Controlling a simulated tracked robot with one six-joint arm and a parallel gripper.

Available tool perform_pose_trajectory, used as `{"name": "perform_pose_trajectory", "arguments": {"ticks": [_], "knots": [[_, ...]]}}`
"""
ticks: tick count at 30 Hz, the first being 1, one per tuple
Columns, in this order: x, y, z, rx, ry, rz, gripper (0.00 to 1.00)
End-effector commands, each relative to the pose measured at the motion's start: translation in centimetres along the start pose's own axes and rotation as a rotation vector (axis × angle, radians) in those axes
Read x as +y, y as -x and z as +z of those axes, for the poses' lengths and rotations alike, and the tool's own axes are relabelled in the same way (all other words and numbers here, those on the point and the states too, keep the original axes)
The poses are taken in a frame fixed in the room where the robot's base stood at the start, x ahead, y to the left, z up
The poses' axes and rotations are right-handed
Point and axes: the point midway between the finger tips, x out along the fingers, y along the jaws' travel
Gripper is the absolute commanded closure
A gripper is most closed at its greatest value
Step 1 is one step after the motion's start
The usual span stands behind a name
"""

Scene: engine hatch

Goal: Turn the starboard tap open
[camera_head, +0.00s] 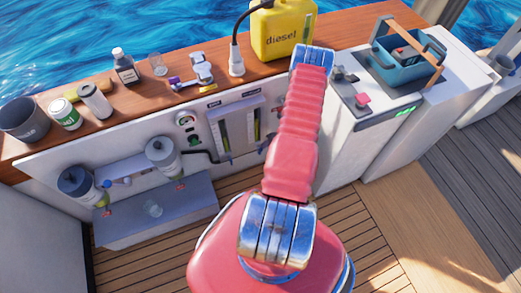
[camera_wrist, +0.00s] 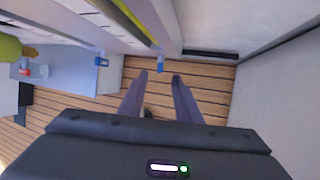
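In the wrist view my gripper (camera_wrist: 160,78) has its two dark fingers apart with nothing between them, pointing down over the slatted deck. A small blue tap handle (camera_wrist: 160,63) is just beyond the fingertips, at the end of a yellow-green gauge strip; the fingers do not appear to touch it. Another blue fitting (camera_wrist: 101,61) is to its left. In the head view a gauge panel (camera_head: 213,115) has small blue handles (camera_head: 226,158) below its tubes. I cannot tell which tap is starboard or how it is set. My arm hides my gripper in the head view.
Two filters (camera_head: 161,153) with small red parts stand above a grey box (camera_head: 155,212) left of the panel. The wooden counter (camera_head: 135,100) holds bottles, cans and a yellow diesel can (camera_head: 284,32). A white cabinet (camera_head: 355,130) is to the right. The deck (camera_head: 440,200) is clear.

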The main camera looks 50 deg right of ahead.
Motion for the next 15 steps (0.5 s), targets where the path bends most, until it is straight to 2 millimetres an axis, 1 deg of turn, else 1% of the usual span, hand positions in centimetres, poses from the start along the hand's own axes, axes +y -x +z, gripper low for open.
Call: {"name": "perform_pose_trajectory", "arguments": {"ticks": [1, 15], "knots": [[0.0, -0.7, -0.1, 0.001, 0.000, 0.001, 0.69], [0.0, -6.3, -0.1, 0.001, 0.000, 0.000, 0.69]]}}
